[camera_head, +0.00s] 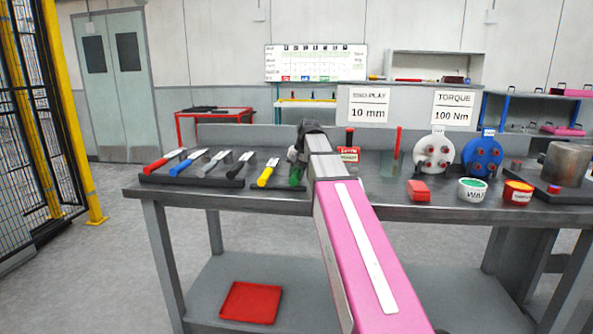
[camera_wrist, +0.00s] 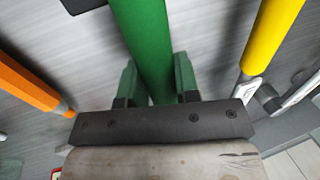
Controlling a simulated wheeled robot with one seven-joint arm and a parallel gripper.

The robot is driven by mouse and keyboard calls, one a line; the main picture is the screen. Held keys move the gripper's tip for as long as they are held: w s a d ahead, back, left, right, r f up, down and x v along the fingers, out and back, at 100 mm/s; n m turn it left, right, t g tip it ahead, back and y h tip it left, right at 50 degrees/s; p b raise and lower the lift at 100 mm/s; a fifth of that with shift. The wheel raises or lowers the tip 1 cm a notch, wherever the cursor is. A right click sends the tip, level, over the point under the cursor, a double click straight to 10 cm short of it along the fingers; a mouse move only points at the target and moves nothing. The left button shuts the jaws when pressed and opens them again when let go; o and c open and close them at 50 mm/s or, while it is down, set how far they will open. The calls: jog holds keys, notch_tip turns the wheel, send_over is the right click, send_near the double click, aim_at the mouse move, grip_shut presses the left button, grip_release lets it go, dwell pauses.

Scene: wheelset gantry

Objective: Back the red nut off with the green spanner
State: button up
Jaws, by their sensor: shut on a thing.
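The green spanner's handle (camera_wrist: 146,42) runs between the two green fingers of my gripper (camera_wrist: 156,82) in the wrist view. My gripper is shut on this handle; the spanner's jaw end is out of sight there. In the head view my gripper (camera_head: 298,158) is over the bench, with a green part of the spanner (camera_head: 296,176) showing just below it. A small red piece (camera_head: 553,188) sits on a dark plate at the bench's right end, beside a grey-brown cylinder. It may be the red nut, but it is too small to be sure.
Spanners with red (camera_head: 155,166), blue (camera_head: 181,167) and yellow (camera_head: 265,177) handles lie on dark trays left of my gripper. An orange handle (camera_wrist: 35,90) shows in the wrist view. Tubs (camera_head: 472,190), a red block (camera_head: 419,190) and round holders (camera_head: 482,157) stand right of my arm.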

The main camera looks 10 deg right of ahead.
jog(key=shift+f, duration=0.1)
jog(key=o, duration=1.1)
